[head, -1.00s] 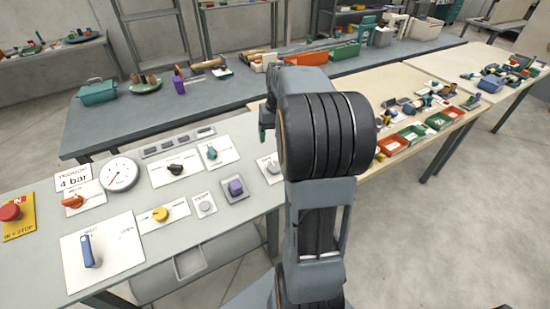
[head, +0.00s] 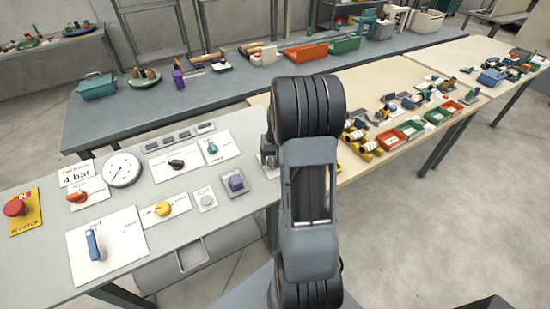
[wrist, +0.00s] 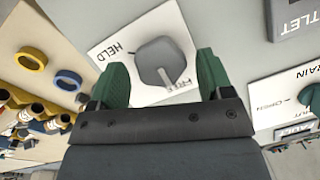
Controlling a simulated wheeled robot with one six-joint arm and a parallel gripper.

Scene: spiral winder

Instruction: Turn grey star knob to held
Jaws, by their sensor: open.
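The grey star knob (wrist: 160,60) sits on a white plate (wrist: 108,50) in the wrist view. Its light pointer mark faces down toward a second label, partly hidden and hard to read; the HELD label is at its upper left. My gripper (wrist: 162,66) has its two green fingers apart, one on each side of the knob's lower part in the picture. Whether they touch the knob or are still above it, I cannot tell. In the head view my arm hides most of this knob and plate.
A panel marked OUTLET (wrist: 295,18) and a white plate with a green knob (wrist: 308,96) lie to the right in the wrist view. Blue (wrist: 68,79) and yellow (wrist: 32,58) rings and several fittings lie left. In the head view, a purple button (head: 236,183) stands near the arm.

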